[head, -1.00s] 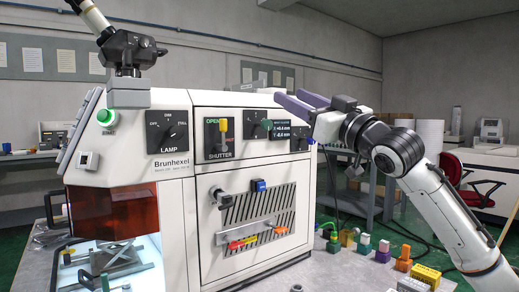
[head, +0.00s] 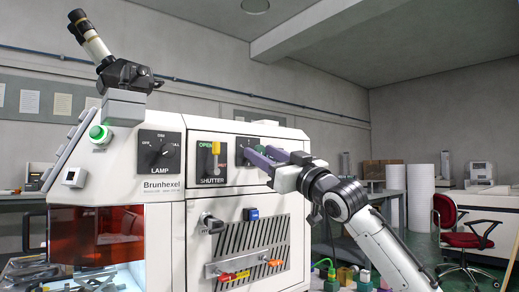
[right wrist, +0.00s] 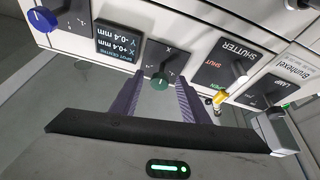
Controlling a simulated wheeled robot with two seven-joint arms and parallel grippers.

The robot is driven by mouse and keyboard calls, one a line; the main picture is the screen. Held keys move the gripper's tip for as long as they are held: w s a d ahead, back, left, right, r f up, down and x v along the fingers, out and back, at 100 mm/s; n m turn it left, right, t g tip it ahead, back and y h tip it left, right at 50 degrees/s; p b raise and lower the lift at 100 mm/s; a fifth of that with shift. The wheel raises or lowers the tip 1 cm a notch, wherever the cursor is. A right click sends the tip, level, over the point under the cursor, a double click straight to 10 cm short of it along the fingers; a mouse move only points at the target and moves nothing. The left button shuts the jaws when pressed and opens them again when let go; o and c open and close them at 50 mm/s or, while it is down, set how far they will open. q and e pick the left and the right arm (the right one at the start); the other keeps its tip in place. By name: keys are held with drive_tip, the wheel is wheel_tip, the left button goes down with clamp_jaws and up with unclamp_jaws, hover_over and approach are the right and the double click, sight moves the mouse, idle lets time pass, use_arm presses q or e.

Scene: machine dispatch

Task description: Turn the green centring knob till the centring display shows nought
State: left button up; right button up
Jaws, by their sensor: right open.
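The green centring knob (right wrist: 160,81) sits on a dark plate on the machine's front panel. In the right wrist view, which is upside down, it shows between the tips of my right gripper's two purple fingers (right wrist: 155,88). The fingers are open with a gap around the knob; I cannot tell whether either touches it. The centring display (right wrist: 120,46) beside the knob seems to read X +0.4 mm and Y -0.4 mm. In the head view my right gripper (head: 258,157) covers most of the knob and the display. My left gripper is not in view.
A blue knob (right wrist: 43,21) lies beyond the display. The shutter switch (head: 215,152) with its yellow handle and the lamp dial (head: 157,150) are on the same panel. Below are a slotted plate (head: 250,250) and coloured pieces.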

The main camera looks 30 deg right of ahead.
drive_tip(key=shift+x, duration=1.1)
drive_tip(key=c, duration=1)
drive_tip(key=shift+a+m+h, duration=0.2)
drive_tip(key=shift+m+h, duration=0.6)
drive_tip(key=shift+m, duration=0.8)
drive_tip(key=m+h, duration=0.1)
drive_tip(key=m, duration=0.1)
drive_tip(key=shift+r+m, duration=0.1)
drive_tip(key=shift+m, duration=0.3)
drive_tip(key=shift+d+m+h, duration=0.15)
drive_tip(key=shift+m+h, duration=0.35)
drive_tip(key=o, duration=1)
